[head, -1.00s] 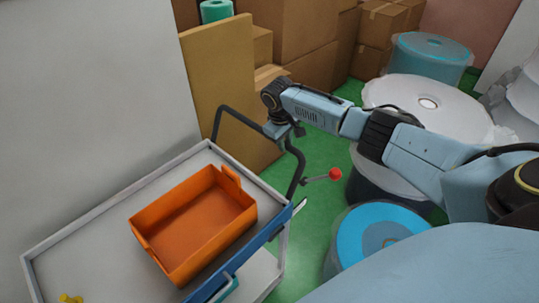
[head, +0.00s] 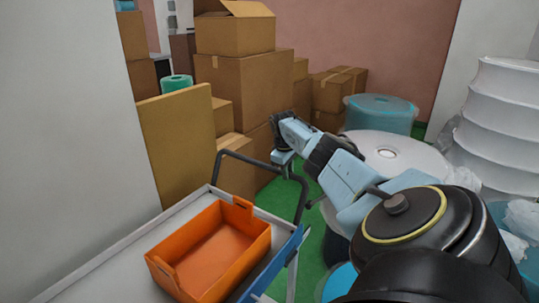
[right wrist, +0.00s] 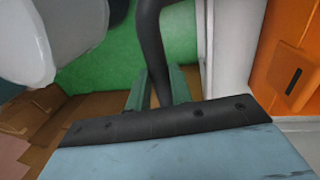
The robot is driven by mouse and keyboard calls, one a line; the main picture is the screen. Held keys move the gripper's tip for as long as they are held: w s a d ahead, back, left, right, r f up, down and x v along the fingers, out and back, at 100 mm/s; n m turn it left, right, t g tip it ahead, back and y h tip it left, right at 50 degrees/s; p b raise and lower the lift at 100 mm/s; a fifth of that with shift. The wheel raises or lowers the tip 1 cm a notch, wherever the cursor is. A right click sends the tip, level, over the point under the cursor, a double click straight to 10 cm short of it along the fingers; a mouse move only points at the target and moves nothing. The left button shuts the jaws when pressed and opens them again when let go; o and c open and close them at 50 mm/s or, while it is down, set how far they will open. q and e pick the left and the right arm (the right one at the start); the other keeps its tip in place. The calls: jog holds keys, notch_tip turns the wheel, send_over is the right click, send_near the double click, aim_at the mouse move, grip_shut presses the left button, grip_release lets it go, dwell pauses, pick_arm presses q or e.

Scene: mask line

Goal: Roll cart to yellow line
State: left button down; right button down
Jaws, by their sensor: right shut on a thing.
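The cart (head: 122,262) is at the lower left of the head view. It has a grey top, a blue side edge and a dark tubular handle (head: 240,157) at its far end. My right gripper (head: 284,170) is shut on the right part of that handle. In the right wrist view its fingers (right wrist: 152,92) lie on either side of the dark bar (right wrist: 151,45). My left gripper is not in view. No yellow line shows in either view.
An orange bin (head: 215,252) sits on the cart top. A tan panel (head: 184,142) and stacked cardboard boxes (head: 238,90) stand beyond the handle. Large wrapped rolls (head: 395,155) stand to the right. Green floor (head: 312,255) shows between the cart and the rolls.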

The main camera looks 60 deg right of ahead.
jog(key=shift+w+d, duration=0.1)
jog(key=shift+d, duration=0.2)
jog(key=c, duration=1.3)
grip_release()
jog(key=shift+o, duration=0.2)
jog(key=r, duration=0.2)
jog(key=r+p, duration=0.1)
jog(key=r, duration=0.1)
jog(key=a+r+p, duration=0.1)
jog(key=r, duration=0.1)
notch_tip(320, 180, up, 7)
jog(key=a, duration=0.1)
jog(key=shift+a, duration=0.35)
